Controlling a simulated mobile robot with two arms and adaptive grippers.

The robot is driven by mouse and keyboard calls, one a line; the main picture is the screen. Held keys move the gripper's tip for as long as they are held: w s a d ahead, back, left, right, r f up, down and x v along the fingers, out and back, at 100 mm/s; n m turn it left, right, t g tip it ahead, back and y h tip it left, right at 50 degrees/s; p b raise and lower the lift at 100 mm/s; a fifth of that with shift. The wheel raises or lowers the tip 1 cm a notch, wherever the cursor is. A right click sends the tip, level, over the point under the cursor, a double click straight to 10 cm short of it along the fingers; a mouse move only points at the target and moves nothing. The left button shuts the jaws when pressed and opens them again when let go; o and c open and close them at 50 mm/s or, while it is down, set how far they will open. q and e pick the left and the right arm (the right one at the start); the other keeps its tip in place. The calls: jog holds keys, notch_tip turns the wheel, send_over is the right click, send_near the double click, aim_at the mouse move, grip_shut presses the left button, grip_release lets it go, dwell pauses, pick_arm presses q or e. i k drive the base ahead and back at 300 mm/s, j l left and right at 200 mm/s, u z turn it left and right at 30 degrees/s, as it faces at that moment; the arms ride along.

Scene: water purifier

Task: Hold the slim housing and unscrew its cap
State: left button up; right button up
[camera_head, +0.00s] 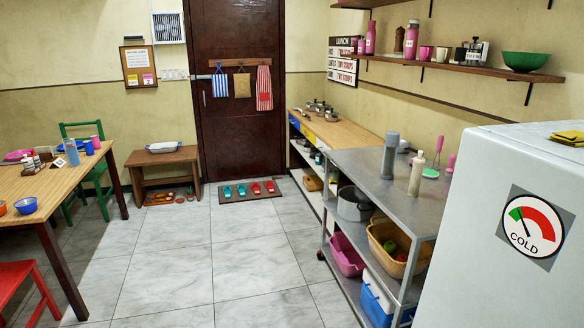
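No gripper of mine shows in this view. I cannot tell for certain which object is the slim housing. A tall grey cylinder (390,157) stands upright on the grey metal side table (360,178) at the right. A slim beige bottle-like object (417,174) with a narrower top stands upright just in front of it, apart from it. Whether either has a screw cap is too small to tell.
A pink-and-green utensil (435,160) is beside the beige object. A white fridge (490,230) fills the right foreground. A wooden table (95,177) with dishes stands at the left. The tiled floor (190,260) between is clear. A red stool (20,285) is at lower left.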

aim_at(389, 155)
jog(key=i+z, duration=0.2)
jog(key=i, duration=0.25)
jog(key=i+j+z, duration=0.25)
jog(key=i, duration=0.2)
jog(key=i+j+z, duration=0.2)
jog(key=i, duration=0.2)
jog(key=i+j+z, duration=0.25)
jog(key=i, duration=0.2)
